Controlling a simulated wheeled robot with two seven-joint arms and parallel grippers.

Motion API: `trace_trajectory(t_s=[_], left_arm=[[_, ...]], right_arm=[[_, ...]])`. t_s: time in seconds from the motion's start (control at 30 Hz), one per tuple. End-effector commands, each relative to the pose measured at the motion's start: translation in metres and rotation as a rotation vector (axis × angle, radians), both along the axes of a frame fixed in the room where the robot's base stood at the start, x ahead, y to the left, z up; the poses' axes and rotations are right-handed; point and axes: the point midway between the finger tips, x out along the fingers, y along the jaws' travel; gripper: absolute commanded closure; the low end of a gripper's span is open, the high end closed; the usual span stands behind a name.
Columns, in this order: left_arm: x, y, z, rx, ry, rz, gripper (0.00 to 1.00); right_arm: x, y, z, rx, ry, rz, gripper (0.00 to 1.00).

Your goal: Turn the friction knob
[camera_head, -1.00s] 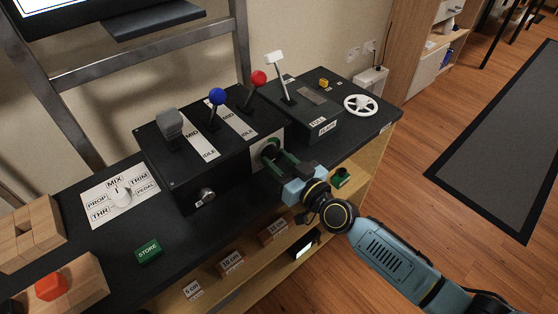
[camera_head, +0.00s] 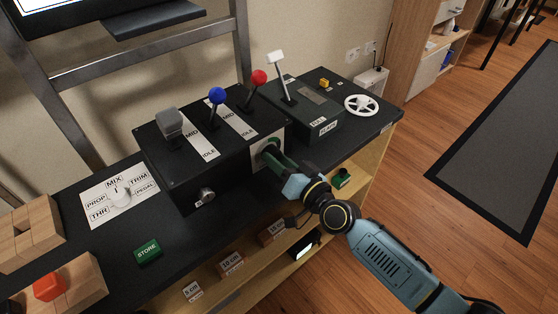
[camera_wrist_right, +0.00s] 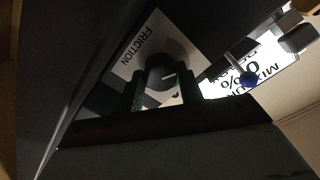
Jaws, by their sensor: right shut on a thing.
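The friction knob (camera_wrist_right: 160,66) is dark and round with a pale pointer line. It sits on a white plate (camera_wrist_right: 130,52) lettered FRICTION, seen in the wrist view. In the head view the plate (camera_head: 257,157) is on the front face of the black lever box, and the knob is mostly hidden by my fingers. My right gripper (camera_head: 271,153) reaches in from the lower right, its green fingers shut on the knob, one finger on either side of it in the wrist view. My left gripper is not in view.
The black lever box (camera_head: 179,169) carries a grey lever (camera_head: 171,122), a blue-ball lever (camera_head: 217,96) and a red-ball lever (camera_head: 259,77). A white handwheel (camera_head: 361,105) is at the right. A shelf (camera_head: 233,283) lies below, and wooden blocks (camera_head: 30,232) stand at the left.

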Motion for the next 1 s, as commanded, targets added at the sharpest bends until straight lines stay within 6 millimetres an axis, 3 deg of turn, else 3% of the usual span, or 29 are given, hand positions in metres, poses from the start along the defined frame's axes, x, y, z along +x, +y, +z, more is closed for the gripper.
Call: trace_trajectory(t_s=[0.27, 0.3, 0.47, 0.77, 1.0], left_arm=[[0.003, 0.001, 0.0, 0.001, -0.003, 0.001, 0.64], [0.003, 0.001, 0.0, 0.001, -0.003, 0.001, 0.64], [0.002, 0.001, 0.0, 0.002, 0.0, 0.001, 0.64], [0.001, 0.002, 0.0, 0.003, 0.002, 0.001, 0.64], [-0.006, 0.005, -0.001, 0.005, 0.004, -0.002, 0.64]], right_arm=[[0.0, 0.0, -0.001, 0.0, 0.002, 0.0, 0.86], [0.0, 0.0, -0.001, 0.0, 0.002, 0.0, 0.61], [0.0, 0.0, -0.001, -0.001, 0.001, 0.0, 0.42], [-0.002, -0.001, 0.0, -0.002, 0.001, 0.0, 0.42], [-0.029, -0.021, -0.001, -0.004, 0.002, 0.001, 0.42]])
